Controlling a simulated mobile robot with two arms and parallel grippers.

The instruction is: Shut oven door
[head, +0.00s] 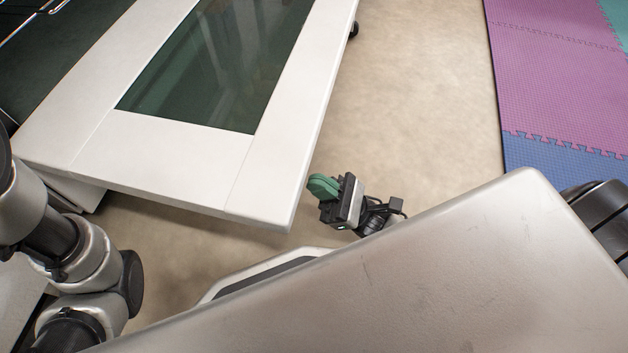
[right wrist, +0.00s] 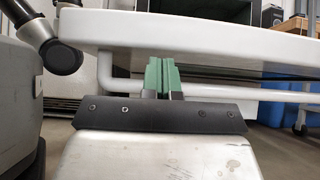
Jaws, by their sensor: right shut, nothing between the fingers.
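The oven door (head: 150,150) is open, lowered flat. It is a white panel with a dark glass window (head: 220,65), in the upper left of the head view. My right gripper (head: 320,186) has green fingers and is shut and empty, just off the door's right edge near its front corner. In the right wrist view its green fingers (right wrist: 160,74) point at the door's white edge (right wrist: 200,32), a little below it; I cannot tell if they touch. A white bar (right wrist: 220,92) runs below the door there. My left gripper is not in view.
Bare beige floor (head: 420,100) lies right of the door. Pink and blue foam mats (head: 555,75) lie at the far right. In the right wrist view, blue bins (right wrist: 272,108) and shelving stand in the background on the right.

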